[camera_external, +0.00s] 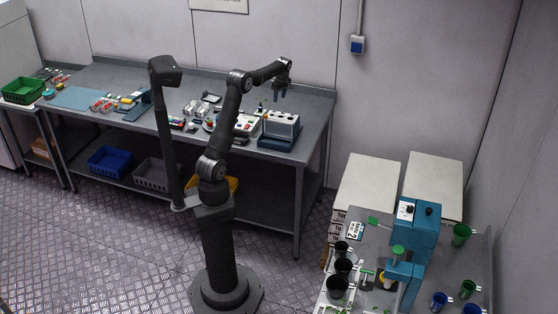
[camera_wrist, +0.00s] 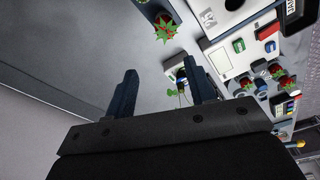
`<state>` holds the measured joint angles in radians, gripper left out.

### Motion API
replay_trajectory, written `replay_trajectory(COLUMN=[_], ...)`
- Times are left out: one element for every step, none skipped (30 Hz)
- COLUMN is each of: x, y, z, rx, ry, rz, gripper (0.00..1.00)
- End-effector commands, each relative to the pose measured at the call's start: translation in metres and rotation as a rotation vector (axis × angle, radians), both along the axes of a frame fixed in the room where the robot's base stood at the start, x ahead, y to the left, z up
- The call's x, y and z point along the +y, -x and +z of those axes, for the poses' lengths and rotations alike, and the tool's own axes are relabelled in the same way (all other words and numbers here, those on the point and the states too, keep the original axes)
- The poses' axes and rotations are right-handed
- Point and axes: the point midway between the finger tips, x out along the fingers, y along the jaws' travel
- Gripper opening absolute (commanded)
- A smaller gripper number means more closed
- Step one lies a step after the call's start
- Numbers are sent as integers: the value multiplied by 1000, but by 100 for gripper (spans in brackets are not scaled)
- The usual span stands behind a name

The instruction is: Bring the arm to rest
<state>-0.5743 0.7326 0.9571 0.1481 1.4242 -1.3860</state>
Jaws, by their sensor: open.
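My arm stands on its pedestal in the middle of the external view and reaches up and to the right over the grey workbench (camera_external: 112,73). My gripper (camera_external: 284,97) hangs above the right part of the bench, pointing down, behind a white and blue device (camera_external: 280,128). In the wrist view my gripper (camera_wrist: 164,84) shows two dark fingers set wide apart. Nothing is held between them. A small plant-like item (camera_wrist: 175,92) shows beyond the fingers, near the right one.
A red berry with green leaves (camera_wrist: 165,28) and white panels with coloured parts (camera_wrist: 235,50) lie below the gripper. A tall dark post (camera_external: 167,130) stands left of my arm. A blue machine (camera_external: 414,230) stands at the lower right.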

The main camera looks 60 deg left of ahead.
Motion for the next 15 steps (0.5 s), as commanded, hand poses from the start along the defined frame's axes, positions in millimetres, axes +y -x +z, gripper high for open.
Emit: replay_trajectory(x=[-1, -2, -3, -4, -4, -6, -7, -8, -10, -11, -12, -13, -15, -10, -1], y=[-10, -14, -21, -26, -31, -37, -42, -46, -52, -57, -61, -67, -72, -72, -69], z=[-5, -7, -9, -12, -13, -16, -18, -20, -23, -26, -28, -31, -33, -35, -40], rx=[1, 1, 0, 1, 0, 0, 0, 1, 0, 0, 1, 0, 0, 0, 1], ry=[0, 0, 0, 0, 0, 0, 0, 0, 0, 0, 0, 0, 0, -1, 0], rz=[-6, -8, -11, -14, -16, -19, -22, -24, -27, -29, -31, -34, -36, -35, -31], gripper=[50, 50, 50, 50, 50, 50, 50, 50, 50, 50, 50, 50, 50, 50, 50])
